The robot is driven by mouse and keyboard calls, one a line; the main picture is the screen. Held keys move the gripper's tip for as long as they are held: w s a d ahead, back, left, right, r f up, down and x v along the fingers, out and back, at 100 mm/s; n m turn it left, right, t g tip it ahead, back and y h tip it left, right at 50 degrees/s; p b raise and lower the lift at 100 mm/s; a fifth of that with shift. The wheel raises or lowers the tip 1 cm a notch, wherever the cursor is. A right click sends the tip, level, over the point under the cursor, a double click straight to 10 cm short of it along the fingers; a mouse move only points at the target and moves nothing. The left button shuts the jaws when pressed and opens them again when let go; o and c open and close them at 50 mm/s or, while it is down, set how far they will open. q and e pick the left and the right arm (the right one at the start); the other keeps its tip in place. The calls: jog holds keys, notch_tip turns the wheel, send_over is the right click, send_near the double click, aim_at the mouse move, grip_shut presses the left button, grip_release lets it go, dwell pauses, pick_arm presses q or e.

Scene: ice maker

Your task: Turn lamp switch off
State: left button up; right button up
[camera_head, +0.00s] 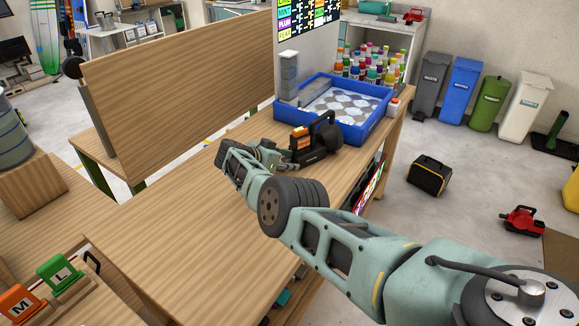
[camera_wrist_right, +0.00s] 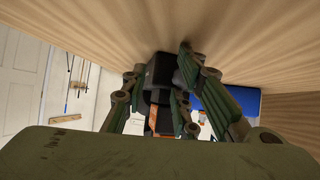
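A black and orange device (camera_head: 318,139), which looks like the lamp, stands on the wooden workbench in front of the blue tray. It has a rounded black head and an orange part on its left. I cannot make out its switch. My right gripper (camera_head: 272,156) is low over the bench, just left of the device. In the right wrist view my right gripper (camera_wrist_right: 165,95) has its fingers spread, with the black body (camera_wrist_right: 158,72) of the device showing between or just beyond them. Whether they touch is unclear. My left gripper is not in view.
A blue tray (camera_head: 372,124) with a patterned inside sits behind the device. A wooden panel (camera_head: 190,85) stands at the back left. Green (camera_head: 60,272) and orange (camera_head: 18,303) lettered holders stand at the lower left. The bench's middle left is clear.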

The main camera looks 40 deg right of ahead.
jog(key=shift+a, duration=0.15)
jog(key=shift+a+p, duration=0.25)
jog(key=shift+p, duration=0.05)
jog(key=a, duration=0.1)
jog(key=a+p, duration=0.1)
jog(key=a, duration=0.1)
jog(key=a+p, duration=0.1)
jog(key=shift+s+a, duration=0.15)
jog(key=shift+s, duration=0.25)
jog(key=shift+s+a+f, duration=0.1)
jog(key=shift+s+a, duration=0.05)
jog(key=shift+a, duration=0.4)
jog(key=shift+s+f, duration=0.1)
